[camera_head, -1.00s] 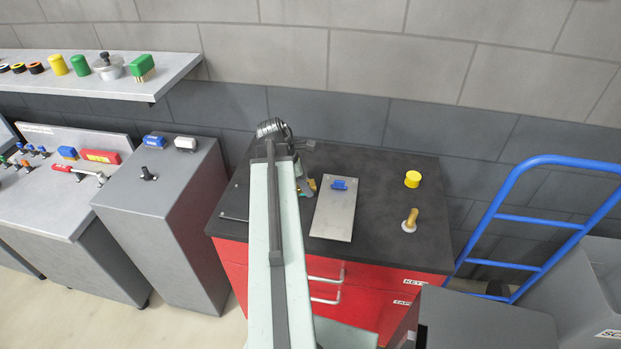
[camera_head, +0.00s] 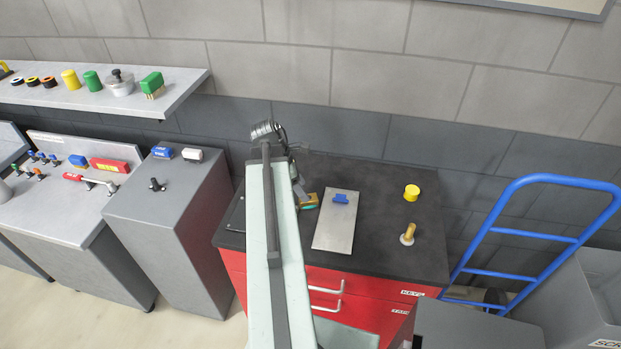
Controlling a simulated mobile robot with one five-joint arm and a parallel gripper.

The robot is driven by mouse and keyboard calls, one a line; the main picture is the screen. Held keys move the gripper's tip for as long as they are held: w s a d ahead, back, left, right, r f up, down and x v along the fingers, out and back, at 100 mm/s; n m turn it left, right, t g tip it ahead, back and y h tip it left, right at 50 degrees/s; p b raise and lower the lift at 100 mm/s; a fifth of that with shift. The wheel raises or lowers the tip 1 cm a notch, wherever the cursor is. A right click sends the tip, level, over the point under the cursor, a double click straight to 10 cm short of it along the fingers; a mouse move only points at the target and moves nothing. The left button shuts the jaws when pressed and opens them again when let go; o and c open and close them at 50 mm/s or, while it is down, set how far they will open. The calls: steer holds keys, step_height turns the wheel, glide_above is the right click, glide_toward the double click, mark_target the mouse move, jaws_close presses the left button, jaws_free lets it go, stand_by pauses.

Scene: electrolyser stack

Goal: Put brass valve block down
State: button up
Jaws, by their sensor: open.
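A small brass-coloured block (camera_head: 310,201), most likely the brass valve block, sits at the dark bench top, just left of a flat metal plate (camera_head: 335,228). Its left side is partly hidden by my arm. My gripper (camera_head: 299,190) is at the block's upper left and points down toward it. The gripper is open. The fingertips are small and partly covered by the arm, so I cannot tell whether they still touch the block.
A blue part (camera_head: 341,198) lies on the plate. A yellow cylinder (camera_head: 411,192) and a brass-handled piece (camera_head: 408,234) stand on the bench's right side. A grey cabinet (camera_head: 165,215) is left, a blue hand truck (camera_head: 535,235) right. The bench between plate and yellow cylinder is clear.

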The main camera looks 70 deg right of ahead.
steer(key=p+v, duration=0.3)
steer(key=v, duration=0.2)
steer(key=shift+w+a+r, duration=0.1)
steer(key=shift+w+r, duration=0.05)
steer(key=shift+r, duration=0.25)
